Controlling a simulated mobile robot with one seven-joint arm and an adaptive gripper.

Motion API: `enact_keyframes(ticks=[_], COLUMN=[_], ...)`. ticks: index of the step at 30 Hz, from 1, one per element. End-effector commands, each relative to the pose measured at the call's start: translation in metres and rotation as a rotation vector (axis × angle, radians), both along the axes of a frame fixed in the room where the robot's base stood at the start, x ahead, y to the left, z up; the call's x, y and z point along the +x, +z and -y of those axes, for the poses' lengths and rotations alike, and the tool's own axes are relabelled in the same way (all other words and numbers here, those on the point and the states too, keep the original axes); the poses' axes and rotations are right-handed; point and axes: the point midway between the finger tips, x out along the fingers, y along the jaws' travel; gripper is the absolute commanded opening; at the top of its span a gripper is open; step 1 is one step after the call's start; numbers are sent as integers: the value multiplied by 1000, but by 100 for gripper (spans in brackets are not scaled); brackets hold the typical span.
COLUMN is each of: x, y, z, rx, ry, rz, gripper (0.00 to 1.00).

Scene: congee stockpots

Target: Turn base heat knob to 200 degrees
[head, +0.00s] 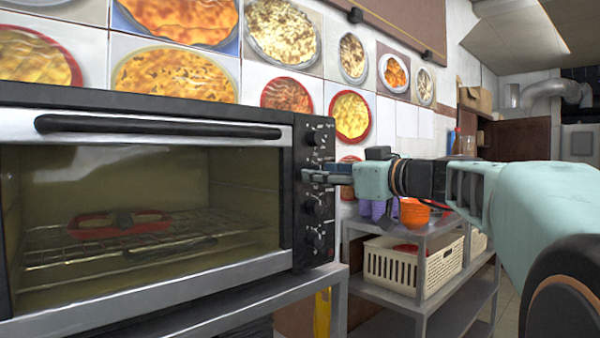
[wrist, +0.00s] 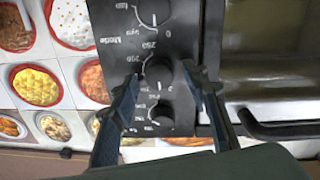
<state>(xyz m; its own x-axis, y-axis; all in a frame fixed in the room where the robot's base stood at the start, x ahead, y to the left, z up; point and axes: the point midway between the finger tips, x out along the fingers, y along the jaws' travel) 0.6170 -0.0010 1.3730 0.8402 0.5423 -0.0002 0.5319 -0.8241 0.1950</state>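The toaster oven (head: 140,128) has a black control panel (head: 301,150) with a column of dark round knobs on its right side. My gripper (head: 308,174) is at the panel, level with a knob between the top knob (head: 314,138) and a lower knob (head: 312,206); it hides that knob in the head view. In the wrist view, the panel appears upside down. My open fingers (wrist: 161,82) lie either side of a middle knob (wrist: 158,70), with gaps visible; contact is unclear. Which knob is base heat, and its setting, I cannot read.
Another knob (wrist: 163,115) sits close beside my fingers in the wrist view. The oven's door handle (head: 160,126) sticks out left of the panel. A metal shelf (head: 400,300) with a cream basket (head: 405,270) and orange bowls (head: 414,214) stands below my arm.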

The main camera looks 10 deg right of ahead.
Motion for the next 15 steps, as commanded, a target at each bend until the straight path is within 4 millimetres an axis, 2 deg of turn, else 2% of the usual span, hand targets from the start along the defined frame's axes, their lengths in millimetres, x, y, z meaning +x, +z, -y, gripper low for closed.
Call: enact_keyframes(ticks=[2, 10, 15], x=[0, 0, 0], y=[0, 0, 0], z=[0, 0, 0], rx=[0, 0, 4], ry=[0, 0, 0], rz=[0, 0, -3], gripper=[32, 3, 0])
